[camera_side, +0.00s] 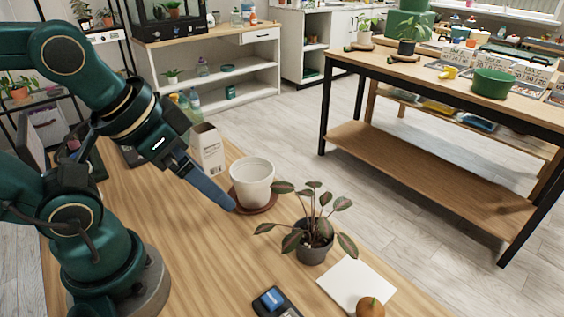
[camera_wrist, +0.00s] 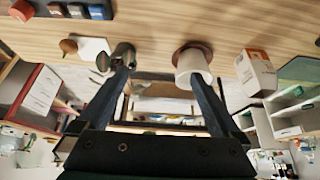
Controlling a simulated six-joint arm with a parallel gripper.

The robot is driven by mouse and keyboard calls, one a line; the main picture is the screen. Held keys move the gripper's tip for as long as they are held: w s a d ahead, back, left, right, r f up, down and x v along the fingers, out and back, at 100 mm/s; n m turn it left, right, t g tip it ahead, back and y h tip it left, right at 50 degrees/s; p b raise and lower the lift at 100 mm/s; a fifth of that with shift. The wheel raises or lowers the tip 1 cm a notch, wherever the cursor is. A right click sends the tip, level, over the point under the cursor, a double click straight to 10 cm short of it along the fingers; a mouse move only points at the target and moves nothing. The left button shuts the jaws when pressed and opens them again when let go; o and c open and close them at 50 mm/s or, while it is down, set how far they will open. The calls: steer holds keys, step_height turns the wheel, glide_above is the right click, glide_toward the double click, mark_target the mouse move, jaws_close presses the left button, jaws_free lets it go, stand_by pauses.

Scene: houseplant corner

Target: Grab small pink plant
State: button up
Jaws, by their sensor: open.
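The small plant (camera_side: 318,222) has dark leaves with pinkish midribs and stands upright in a grey pot (camera_side: 314,254) on the wooden table. In the wrist view the grey pot (camera_wrist: 123,50) shows at the tip of the left finger, partly hidden. My gripper (camera_side: 233,208) is in front of the white pot in the side view, left of the plant and apart from it. The wrist view shows my gripper (camera_wrist: 165,73) with its two fingers wide apart and nothing between them. One finger is mostly hidden in the side view.
A white pot (camera_side: 251,180) on a brown saucer (camera_side: 271,201) stands close beside my fingers. A white carton (camera_side: 207,150) is behind it. A white sheet (camera_side: 356,285), a round brown object (camera_side: 369,308) and a dark tray with a blue block (camera_side: 271,298) lie near the plant.

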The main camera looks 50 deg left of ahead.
steer(key=w+a+r+m+t, duration=0.2)
steer(key=w+r+m+t, duration=0.15)
steer(key=w, duration=0.35)
steer(key=w+a+r+m+t, duration=0.1)
steer(key=w+r+m+t, duration=0.2)
steer(key=w+t, duration=0.35)
steer(key=m+g+h, duration=0.5)
steer(key=g+h, duration=0.4)
steer(key=h, duration=0.2)
glide_toward(328, 241)
steer(key=shift+s+a+r, duration=0.3)
steer(key=shift+s+a, duration=0.2)
steer(key=shift+s, duration=0.2)
steer(key=shift+w+d+f, duration=0.1)
steer(key=shift+f, duration=0.05)
steer(key=shift+t, duration=0.3)
steer(key=x, duration=1.1)
steer(key=shift+w+d+f, duration=0.1)
steer(key=shift+w+d, duration=0.05)
steer(key=c, duration=1.1)
